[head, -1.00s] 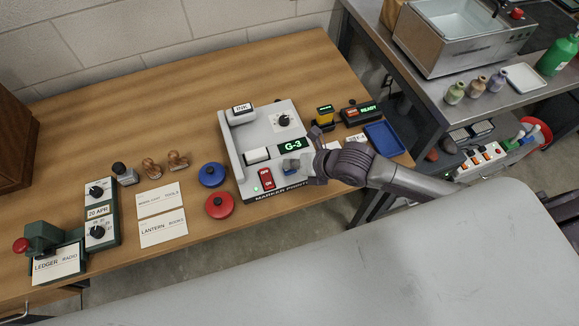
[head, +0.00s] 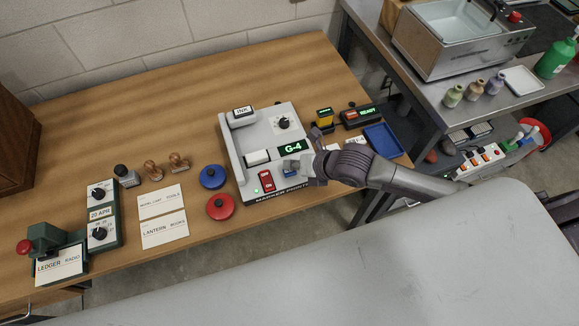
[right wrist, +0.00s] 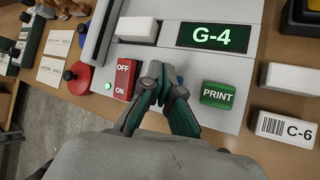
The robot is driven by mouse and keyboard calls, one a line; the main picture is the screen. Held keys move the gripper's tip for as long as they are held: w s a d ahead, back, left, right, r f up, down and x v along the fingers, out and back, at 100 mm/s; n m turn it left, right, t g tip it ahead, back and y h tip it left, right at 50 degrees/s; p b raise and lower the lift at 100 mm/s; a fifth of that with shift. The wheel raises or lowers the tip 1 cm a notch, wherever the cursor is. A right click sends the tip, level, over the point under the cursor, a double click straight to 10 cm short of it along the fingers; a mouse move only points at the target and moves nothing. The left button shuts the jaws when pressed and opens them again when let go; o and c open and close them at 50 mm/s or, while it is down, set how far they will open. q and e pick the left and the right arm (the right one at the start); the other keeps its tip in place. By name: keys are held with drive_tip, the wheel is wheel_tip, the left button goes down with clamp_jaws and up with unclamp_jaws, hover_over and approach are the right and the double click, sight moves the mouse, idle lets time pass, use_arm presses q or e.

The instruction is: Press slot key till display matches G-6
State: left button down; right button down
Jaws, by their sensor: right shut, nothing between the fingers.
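The marker printer (head: 233,158) is a pale grey machine on the wooden table. Its green-lit display (head: 293,147) reads G-4, and the same display in the right wrist view (right wrist: 212,37) also reads G-4. My right gripper (head: 308,163) is shut and empty, its tips down at the printer's front panel below the display. In the right wrist view the gripper (right wrist: 165,82) sits between the red OFF/ON switch (right wrist: 124,80) and the green PRINT key (right wrist: 217,95). A bit of blue key (right wrist: 180,80) shows behind the fingers, mostly hidden; contact cannot be told. My left gripper is out of view.
A label reading C-6 (right wrist: 287,128) lies right of the printer. A blue tray (head: 383,139) and a box showing READY (head: 361,115) stand at the right. Red (head: 220,207) and blue (head: 212,176) round pads sit left of the printer.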

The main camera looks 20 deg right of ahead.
sight(292, 171)
drive_tip(key=shift+r, duration=0.3)
wheel_tip(292, 171, up, 5)
drive_tip(key=p, duration=0.5)
drive_tip(key=shift+r, duration=0.1)
idle(1.8)
